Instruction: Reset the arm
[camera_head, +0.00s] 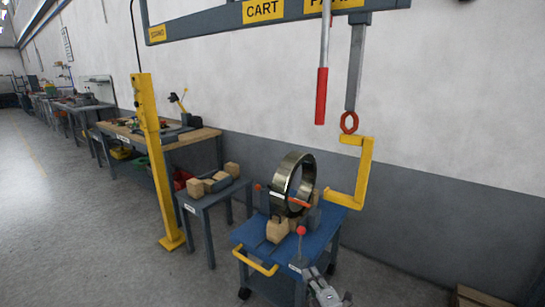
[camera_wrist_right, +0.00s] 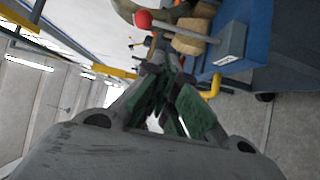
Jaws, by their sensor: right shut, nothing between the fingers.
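My right gripper (camera_head: 328,294) shows at the bottom of the head view, in front of the blue cart (camera_head: 240,234). In the right wrist view my right gripper (camera_wrist_right: 172,82) has its fingers together at the tips, with nothing between them. A metal coil ring (camera_head: 292,184) stands upright on the cart between wooden blocks (camera_head: 277,230), apart from the gripper. A red ball-topped lever (camera_head: 301,231) stands at the cart's near side; its red ball (camera_wrist_right: 143,19) also shows in the right wrist view. My left gripper is in neither view.
A yellow C-shaped hook (camera_head: 364,172) hangs beside the coil from an overhead beam (camera_head: 215,24). A small grey table (camera_head: 201,204) with wooden blocks stands left of the cart. A yellow post (camera_head: 154,160) stands farther left. The floor at the left (camera_head: 70,240) is clear.

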